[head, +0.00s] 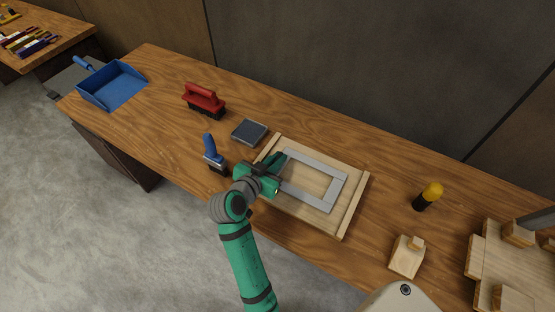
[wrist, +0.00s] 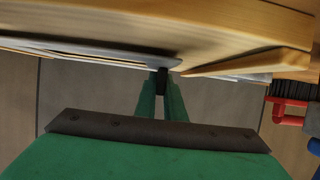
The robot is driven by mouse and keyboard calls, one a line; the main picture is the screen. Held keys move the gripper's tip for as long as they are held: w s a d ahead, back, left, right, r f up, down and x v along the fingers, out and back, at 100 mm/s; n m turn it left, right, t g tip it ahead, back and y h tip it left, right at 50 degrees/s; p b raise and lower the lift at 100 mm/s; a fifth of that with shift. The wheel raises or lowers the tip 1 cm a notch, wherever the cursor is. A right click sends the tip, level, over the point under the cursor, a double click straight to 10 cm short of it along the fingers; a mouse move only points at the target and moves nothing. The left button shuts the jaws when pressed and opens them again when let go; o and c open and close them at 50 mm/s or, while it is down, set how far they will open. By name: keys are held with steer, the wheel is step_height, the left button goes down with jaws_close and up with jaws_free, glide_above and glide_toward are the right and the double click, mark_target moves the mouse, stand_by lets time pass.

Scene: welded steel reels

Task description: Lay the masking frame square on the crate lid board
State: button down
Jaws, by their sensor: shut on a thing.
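The masking frame (head: 336,193) is a flat grey rectangular frame with an open middle. In the head view it lies over the pale wooden crate lid board (head: 305,217), which has raised battens along its left and right ends. The frame looks roughly in line with the board; I cannot tell whether it touches it. My green gripper (head: 279,168) is at the frame's left side, shut on its edge. In the wrist view the gripper's fingertips (wrist: 161,74) meet at the grey frame's edge (wrist: 110,54). My gripper hides part of the frame's left side.
A dark grey block (head: 249,132), a blue-handled brush (head: 213,154) and a red-handled brush (head: 204,101) stand left of the board. A yellow-topped black tool (head: 428,196) and a wooden block (head: 406,256) are to the right. A blue dustpan (head: 113,86) lies far left.

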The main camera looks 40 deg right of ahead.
steer(key=shift+f, duration=0.25)
steer(key=c, duration=1.8)
jaws_free()
steer(key=shift+c, duration=0.2)
steer(key=shift+r, duration=0.1)
steer(key=v, duration=1.2)
steer(key=shift+s, duration=0.1)
steer(key=shift+d, duration=0.1)
